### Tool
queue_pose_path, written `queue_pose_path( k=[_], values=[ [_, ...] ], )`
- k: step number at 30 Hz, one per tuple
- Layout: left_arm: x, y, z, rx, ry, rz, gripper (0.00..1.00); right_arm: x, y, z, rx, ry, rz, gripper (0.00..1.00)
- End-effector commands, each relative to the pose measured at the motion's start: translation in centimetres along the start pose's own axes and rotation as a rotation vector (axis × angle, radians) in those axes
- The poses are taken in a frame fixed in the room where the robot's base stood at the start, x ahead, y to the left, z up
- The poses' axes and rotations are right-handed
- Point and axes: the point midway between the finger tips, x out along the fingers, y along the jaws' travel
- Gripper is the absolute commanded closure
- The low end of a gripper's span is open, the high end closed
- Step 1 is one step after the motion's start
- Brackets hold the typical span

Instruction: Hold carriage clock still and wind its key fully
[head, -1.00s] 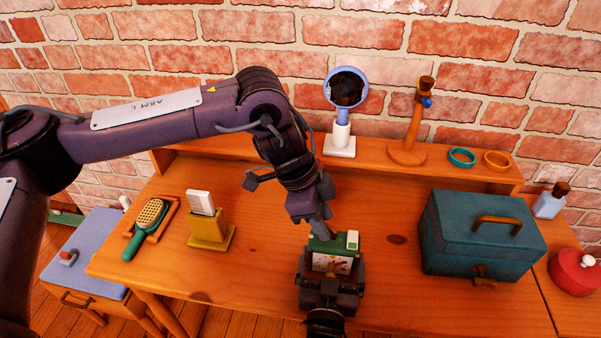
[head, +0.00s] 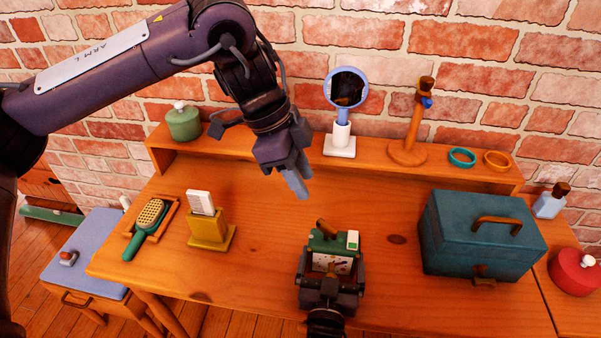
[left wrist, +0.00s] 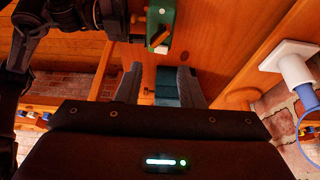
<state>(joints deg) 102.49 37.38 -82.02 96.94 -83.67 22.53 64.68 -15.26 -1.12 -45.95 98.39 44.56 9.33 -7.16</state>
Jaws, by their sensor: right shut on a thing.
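The carriage clock (head: 322,244) is a small green box with a pale, colour-specked face and a white block on top, upright on the wooden desk. My right gripper (head: 330,282) is shut on it, one finger on each side. An orange-brown key (head: 325,227) stands at its back top edge. My left gripper (head: 297,184) is in the air behind and above the clock, apart from the key. In the left wrist view its two fingers (left wrist: 160,86) are spread with nothing held; the clock (left wrist: 162,12) and key (left wrist: 158,38) show beyond them.
A teal chest (head: 470,240) stands right of the clock. A mirror (head: 341,118), an orange stand (head: 412,140) and a green pot (head: 184,122) are on the back shelf. Bare desk surrounds the clock.

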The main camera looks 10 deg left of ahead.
Motion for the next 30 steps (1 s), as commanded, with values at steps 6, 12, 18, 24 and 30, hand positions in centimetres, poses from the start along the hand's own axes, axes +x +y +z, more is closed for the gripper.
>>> queue_pose_path(
  k=[6, 12, 18, 24, 30],
  values=[
    [0.3, 0.5, 0.8, 0.043, 0.034, -0.004, 0.92, 0.0, 0.0, 0.1, 0.000, -0.001, 0.001, 0.36],
    [0.6, 2.6, 3.4, 0.222, 0.140, -0.064, 1.00, 0.0, 0.1, 0.1, 0.000, -0.001, 0.001, 0.36],
    [0.4, 5.0, 5.9, 0.407, 0.185, -0.168, 1.00, 0.0, 0.0, 0.1, 0.000, -0.001, 0.000, 0.36],
    [0.3, 6.4, 7.1, 0.508, 0.178, -0.227, 1.00, 0.0, 0.0, 0.1, -0.001, -0.001, 0.000, 0.36],
    [2.0, 6.3, 6.7, 0.525, 0.179, -0.232, 1.00, 0.0, 0.0, 0.0, -0.001, -0.001, 0.000, 0.36]
  ],
)
